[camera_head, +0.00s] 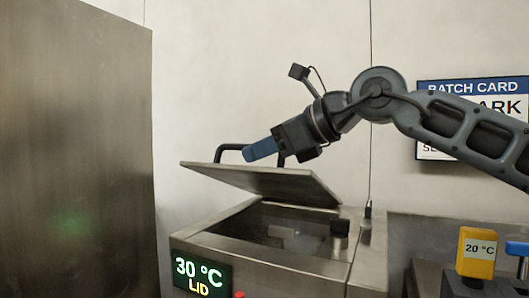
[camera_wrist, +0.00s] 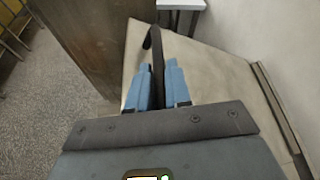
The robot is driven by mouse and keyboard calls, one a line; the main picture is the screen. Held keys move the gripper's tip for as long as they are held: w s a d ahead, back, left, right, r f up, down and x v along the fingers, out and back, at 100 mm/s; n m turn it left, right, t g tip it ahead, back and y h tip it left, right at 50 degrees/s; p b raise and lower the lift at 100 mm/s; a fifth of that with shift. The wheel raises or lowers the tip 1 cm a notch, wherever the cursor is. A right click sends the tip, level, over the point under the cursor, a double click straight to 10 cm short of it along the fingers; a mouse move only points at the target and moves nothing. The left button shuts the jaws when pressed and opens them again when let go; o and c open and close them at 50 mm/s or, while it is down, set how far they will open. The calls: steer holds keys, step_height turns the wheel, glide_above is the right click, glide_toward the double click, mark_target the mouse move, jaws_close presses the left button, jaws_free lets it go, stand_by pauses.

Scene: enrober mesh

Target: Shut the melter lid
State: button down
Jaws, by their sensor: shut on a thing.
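The melter (camera_head: 300,270) is a steel box with an open top and a display (camera_head: 202,278) reading "30 °C LID". Its lid (camera_head: 265,184) is partly open, tilted above the opening. The lid's flat top (camera_wrist: 208,78) fills much of the wrist view. A black bar handle (camera_head: 226,148) stands on the lid. My gripper (camera_head: 250,152) has blue fingers and reaches in from the right, above the lid. In the wrist view the fingers of my gripper (camera_wrist: 160,72) sit on either side of the handle (camera_wrist: 157,50) and are shut on it.
A tall steel panel (camera_head: 75,150) stands at the left. A batch card (camera_head: 470,90) hangs on the back wall, partly behind my arm. A yellow block (camera_head: 477,250) marked 20 °C and a blue-handled thing (camera_head: 518,249) are at the lower right.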

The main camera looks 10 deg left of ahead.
steer(key=s+f+b, duration=0.1)
steer(key=f+b, duration=0.2)
steer(key=s+a+f+n+t+b, duration=0.1)
steer(key=f+b, duration=0.1)
steer(key=f, duration=0.1)
steer(key=s+f+n+b, duration=0.1)
steer(key=f+b, duration=0.2)
steer(key=shift+s+a+t+b, duration=0.15)
steer(key=shift+t+b, duration=0.15)
steer(key=shift+s+a+f+b, duration=0.1)
steer(key=shift+s+f+b, duration=0.05)
steer(key=shift+f+b, duration=0.5)
steer(key=shift+s+f+b, duration=0.15)
steer(key=shift+f+b, duration=0.45)
steer(key=shift+b, duration=0.05)
steer(key=shift+f, duration=0.2)
steer(key=c, duration=1.3)
jaws_free()
steer(key=shift+o, duration=0.8)
steer(key=shift+r, duration=0.15)
steer(key=shift+p+v, duration=0.5)
steer(key=shift+v, duration=3.4)
